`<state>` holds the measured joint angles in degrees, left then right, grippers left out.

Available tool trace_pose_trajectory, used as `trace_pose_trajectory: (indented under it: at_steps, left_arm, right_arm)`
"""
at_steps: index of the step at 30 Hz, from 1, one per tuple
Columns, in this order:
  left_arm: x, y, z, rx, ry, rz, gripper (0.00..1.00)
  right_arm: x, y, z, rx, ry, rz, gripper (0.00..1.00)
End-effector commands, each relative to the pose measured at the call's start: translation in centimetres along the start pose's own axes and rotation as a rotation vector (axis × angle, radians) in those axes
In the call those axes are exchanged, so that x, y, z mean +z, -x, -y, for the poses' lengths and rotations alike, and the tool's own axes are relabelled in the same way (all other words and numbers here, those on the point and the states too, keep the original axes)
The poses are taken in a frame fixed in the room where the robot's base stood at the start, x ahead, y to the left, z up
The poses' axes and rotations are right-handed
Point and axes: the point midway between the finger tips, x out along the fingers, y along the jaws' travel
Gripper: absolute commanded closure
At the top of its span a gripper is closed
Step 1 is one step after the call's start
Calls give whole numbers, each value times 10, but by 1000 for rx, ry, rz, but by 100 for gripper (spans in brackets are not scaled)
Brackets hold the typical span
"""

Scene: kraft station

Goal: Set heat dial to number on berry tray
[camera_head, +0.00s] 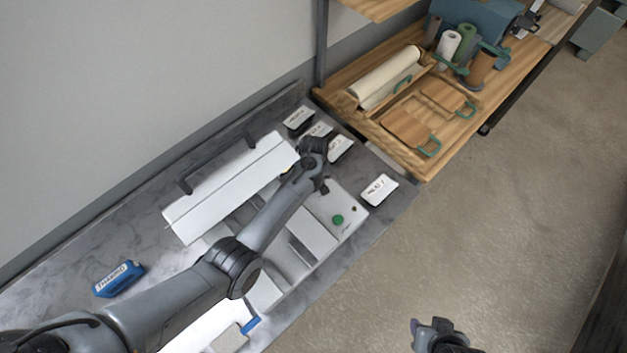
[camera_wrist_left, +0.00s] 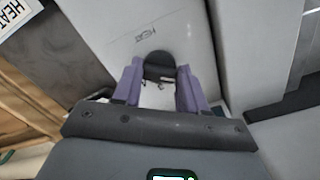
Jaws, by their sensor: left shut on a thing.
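The heat dial (camera_wrist_left: 158,66) is a round black knob on a light panel marked HEAT in the left wrist view. My left gripper (camera_wrist_left: 160,88) has its purple fingers on either side of the dial and is shut on it. In the head view my left gripper (camera_head: 322,186) is over the white machine (camera_head: 349,196), and the dial is hidden there. White labelled trays (camera_head: 380,189) sit on the counter; one label reads HEAT in the left wrist view (camera_wrist_left: 14,14). I cannot tell which is the berry tray, nor read its number. My right gripper (camera_head: 437,332) is away from the counter, its jaws unclear.
A green button (camera_head: 338,219) is on the machine's panel. A blue labelled block (camera_head: 118,279) is at the left. Wooden boards (camera_head: 410,132) and a roll (camera_head: 385,78) are on the bench at the back right.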

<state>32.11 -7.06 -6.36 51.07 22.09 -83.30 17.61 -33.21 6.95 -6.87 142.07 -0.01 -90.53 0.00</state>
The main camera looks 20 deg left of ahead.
Motion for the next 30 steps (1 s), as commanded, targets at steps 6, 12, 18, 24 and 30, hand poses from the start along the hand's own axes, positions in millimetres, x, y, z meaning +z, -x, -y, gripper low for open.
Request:
trace_pose_trajectory:
  at_steps: [6,12,18,24,30]
  left_arm:
    - [0,3,1,-1,-140,0,88]
    - [-1,2,2,-1,-302,0,88]
    - [-1,2,3,-1,-448,-1,88]
    - [-2,1,3,-1,-556,-2,88]
    - [-2,1,3,-1,-613,-1,88]
  right_arm:
    - [-4,13,1,-4,-4,-1,57]
    - [-8,22,1,-4,-5,-1,57]
    - [-10,29,0,-4,-5,-1,57]
    - [-10,32,-1,-2,-2,0,57]
    - [-11,34,-2,3,4,0,57]
